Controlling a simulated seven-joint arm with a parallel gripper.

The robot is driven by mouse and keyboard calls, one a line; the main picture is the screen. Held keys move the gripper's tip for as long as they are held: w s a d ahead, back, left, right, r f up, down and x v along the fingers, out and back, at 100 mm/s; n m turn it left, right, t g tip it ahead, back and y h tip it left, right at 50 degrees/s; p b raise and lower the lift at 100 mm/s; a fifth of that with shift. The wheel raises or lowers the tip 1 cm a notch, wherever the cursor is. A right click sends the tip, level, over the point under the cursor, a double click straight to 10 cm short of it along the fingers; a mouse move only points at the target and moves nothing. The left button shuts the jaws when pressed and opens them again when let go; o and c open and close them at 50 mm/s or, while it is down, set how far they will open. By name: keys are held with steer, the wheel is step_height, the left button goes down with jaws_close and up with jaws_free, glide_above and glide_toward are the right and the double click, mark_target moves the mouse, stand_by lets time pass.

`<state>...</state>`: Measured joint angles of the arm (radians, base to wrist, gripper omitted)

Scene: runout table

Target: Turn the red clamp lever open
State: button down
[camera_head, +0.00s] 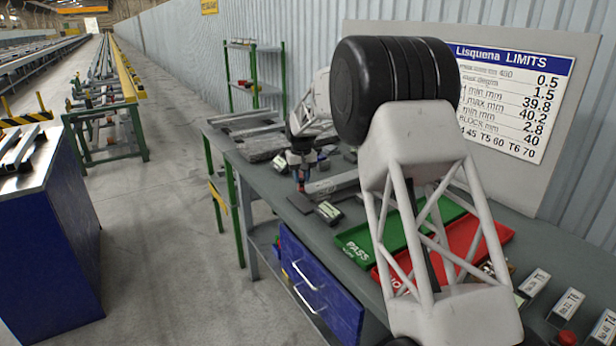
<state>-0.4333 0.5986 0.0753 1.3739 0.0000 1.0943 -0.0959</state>
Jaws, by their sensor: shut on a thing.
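My gripper (300,170) is small in the camera_head view, pointing down over the far part of the green-grey workbench (330,232). It is shut on a small red part (301,186), which looks like the red clamp lever. The fingers and wrist hide much of it, so its turn angle cannot be told. A grey metal bar (332,185) lies right beside it, and a dark flat plate (300,203) sits just in front. My arm covers much of the bench's right side.
A green PASS tray (355,243) and a red tray (480,238) lie partly behind my arm. A small labelled block (328,212) stands near the gripper. Metal pieces (262,147) crowd the bench's far end. Labelled blocks (535,283) line the near right. A limits board (510,95) stands behind.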

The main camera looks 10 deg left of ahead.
steer(key=w+a+m, duration=0.2)
steer(key=a+m, duration=0.7)
steer(key=m, duration=0.3)
steer(key=shift+w+a, duration=0.25)
steer(key=shift+a, duration=0.15)
steer(key=c, duration=0.9)
jaws_free()
steer(key=shift+r, duration=0.1)
step_height(320, 180, up, 8)
